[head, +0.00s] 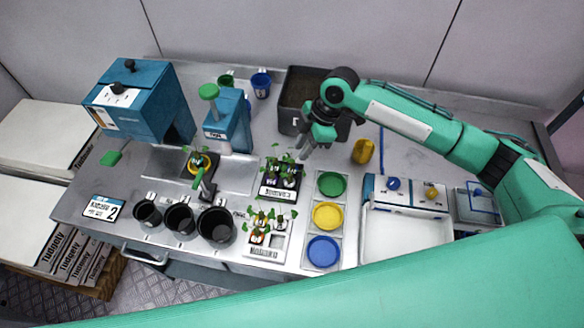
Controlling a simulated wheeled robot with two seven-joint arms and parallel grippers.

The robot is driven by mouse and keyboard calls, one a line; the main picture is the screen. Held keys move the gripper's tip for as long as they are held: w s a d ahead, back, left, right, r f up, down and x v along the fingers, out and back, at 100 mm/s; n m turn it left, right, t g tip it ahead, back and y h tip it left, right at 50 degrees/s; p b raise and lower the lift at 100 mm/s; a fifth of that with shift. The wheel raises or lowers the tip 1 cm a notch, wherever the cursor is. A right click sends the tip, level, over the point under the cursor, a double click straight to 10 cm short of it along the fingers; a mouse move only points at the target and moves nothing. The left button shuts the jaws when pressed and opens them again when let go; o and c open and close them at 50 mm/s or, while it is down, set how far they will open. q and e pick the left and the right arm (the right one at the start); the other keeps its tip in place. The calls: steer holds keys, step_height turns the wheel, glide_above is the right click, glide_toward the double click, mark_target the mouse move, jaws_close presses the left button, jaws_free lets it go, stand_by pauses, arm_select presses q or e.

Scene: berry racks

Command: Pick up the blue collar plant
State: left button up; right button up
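Small leafy plants stand in a dark-fronted rack (279,193) at the centre and in a pale rack (265,252) nearer the front. Their collars are too small for me to pick out a blue one there. Another plant, with a yellow ring (196,162), stands left of the centre. My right gripper (304,149) points down just behind and above the central rack's plants, apart from the blue pot. Its finger opening is too small to judge. My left gripper does not show.
Green (331,184), yellow (327,215) and blue (323,251) round dishes lie right of the racks. A dark bin (296,88) stands behind my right gripper. Black cups (215,226) line the front left. A teal machine (145,100) stands at the back left.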

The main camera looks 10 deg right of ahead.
mark_target(293, 162)
steer(key=shift+w+a+f, duration=0.1)
steer(key=shift+f, duration=0.15)
steer(key=shift+a+f+p, duration=0.35)
steer(key=shift+f+p, duration=0.15)
steer(key=shift+p, duration=0.1)
steer(key=p+x, duration=0.1)
steer(key=x, duration=0.2)
steer(key=shift+a+f, duration=0.2)
steer(key=shift+f, duration=0.25)
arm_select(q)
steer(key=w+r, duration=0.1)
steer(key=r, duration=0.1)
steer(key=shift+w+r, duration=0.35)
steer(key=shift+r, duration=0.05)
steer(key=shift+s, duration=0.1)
arm_select(e)
jaws_close()
